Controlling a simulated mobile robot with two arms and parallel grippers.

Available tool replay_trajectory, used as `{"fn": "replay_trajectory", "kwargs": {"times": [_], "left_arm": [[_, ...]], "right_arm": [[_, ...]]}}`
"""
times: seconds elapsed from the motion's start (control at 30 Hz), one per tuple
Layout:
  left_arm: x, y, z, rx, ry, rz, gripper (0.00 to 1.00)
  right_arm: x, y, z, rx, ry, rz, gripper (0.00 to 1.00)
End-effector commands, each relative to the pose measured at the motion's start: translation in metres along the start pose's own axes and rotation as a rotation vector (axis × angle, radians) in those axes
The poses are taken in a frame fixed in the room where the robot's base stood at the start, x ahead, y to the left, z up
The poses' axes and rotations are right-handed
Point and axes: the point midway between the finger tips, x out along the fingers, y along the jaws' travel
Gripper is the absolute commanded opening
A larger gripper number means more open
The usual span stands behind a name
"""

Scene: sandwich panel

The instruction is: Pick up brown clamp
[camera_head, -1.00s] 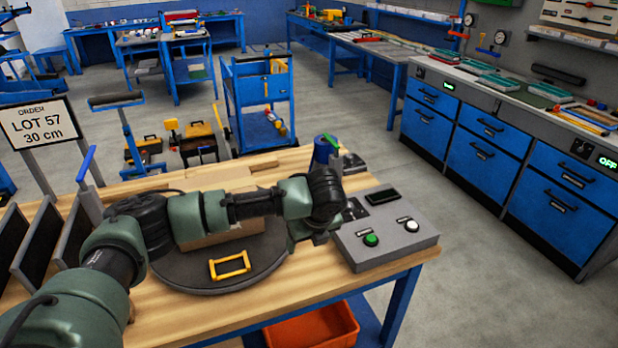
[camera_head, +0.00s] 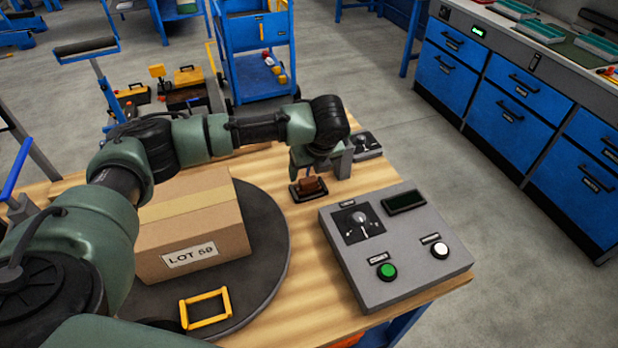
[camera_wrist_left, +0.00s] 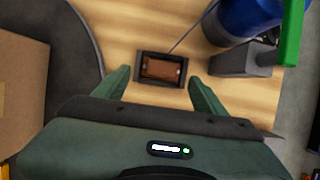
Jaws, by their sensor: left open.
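The brown clamp (camera_head: 311,186) sits on a small black tray (camera_head: 296,194) on the wooden table, between the round dark turntable and the grey control box. In the left wrist view the brown clamp (camera_wrist_left: 161,69) lies in its dark tray (camera_wrist_left: 139,78), just ahead of the fingers. My left gripper (camera_head: 312,172) points down close above the clamp, partly hiding it in the head view. In the left wrist view my left gripper (camera_wrist_left: 158,95) is open and empty, its fingers apart on either side of the clamp's line. My right gripper is not in view.
The grey control box (camera_head: 395,250) stands right of the tray.

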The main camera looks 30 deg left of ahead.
Motion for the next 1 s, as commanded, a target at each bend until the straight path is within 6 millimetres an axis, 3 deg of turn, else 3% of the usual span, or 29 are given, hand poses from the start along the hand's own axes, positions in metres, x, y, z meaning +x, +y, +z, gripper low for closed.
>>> {"fn": "replay_trajectory", "kwargs": {"times": [0.13, 0.4, 0.73, 0.9, 1.0], "left_arm": [[0.016, -0.001, 0.0, 0.001, 0.0, 0.003, 0.71], [0.055, -0.005, -0.002, 0.001, 0.0, 0.003, 0.71], [0.063, -0.005, -0.002, 0.001, -0.001, 0.0, 0.71], [0.063, -0.005, -0.002, 0.001, -0.001, 0.0, 0.24], [0.063, -0.005, -0.002, 0.001, -0.002, 0.0, 0.03]], "right_arm": [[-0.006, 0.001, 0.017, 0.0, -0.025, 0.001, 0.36], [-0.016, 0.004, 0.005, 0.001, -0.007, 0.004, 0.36], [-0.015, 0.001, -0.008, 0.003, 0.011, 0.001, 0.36], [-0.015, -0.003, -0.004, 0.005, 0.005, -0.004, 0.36], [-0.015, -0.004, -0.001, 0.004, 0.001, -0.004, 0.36]]}}
